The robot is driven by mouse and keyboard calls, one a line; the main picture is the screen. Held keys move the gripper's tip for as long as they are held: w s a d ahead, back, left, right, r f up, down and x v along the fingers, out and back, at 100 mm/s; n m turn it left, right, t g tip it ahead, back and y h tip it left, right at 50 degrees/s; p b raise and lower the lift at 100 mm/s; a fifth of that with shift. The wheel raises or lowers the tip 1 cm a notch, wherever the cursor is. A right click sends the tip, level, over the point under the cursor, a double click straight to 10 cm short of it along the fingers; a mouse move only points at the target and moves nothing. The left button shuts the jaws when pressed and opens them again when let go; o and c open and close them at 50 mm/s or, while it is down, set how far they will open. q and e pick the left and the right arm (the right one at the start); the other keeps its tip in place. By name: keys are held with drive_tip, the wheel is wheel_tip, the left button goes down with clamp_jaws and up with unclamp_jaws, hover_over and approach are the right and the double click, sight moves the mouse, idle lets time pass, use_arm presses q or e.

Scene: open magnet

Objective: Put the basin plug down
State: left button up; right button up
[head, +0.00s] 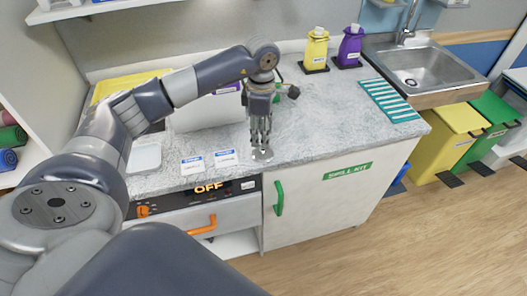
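My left gripper (262,143) points down over the front part of the grey worktop, in the middle of the view. Its fingers are close together on a small, pale grey round thing at their tips, which looks like the basin plug (262,155). The plug is small and partly covered by the fingers. I cannot tell whether it touches the worktop or hangs just above it. My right gripper is not in view.
The grey worktop (330,125) is clear to the right of the gripper, up to a teal striped mat (390,100). White cards (226,158) lie to the left.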

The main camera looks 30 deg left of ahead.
sight(263, 152)
use_arm(q)
drive_tip(key=shift+s+f+p, duration=0.1)
drive_tip(key=shift+f+p, duration=0.25)
drive_tip(key=shift+f, duration=0.2)
drive_tip(key=f+p, duration=0.1)
drive_tip(key=f, duration=0.1)
drive_tip(key=f+p, duration=0.1)
drive_tip(key=f, duration=0.1)
drive_tip(key=shift+d+f, duration=0.2)
drive_tip(key=shift+f, duration=0.15)
clamp_jaws()
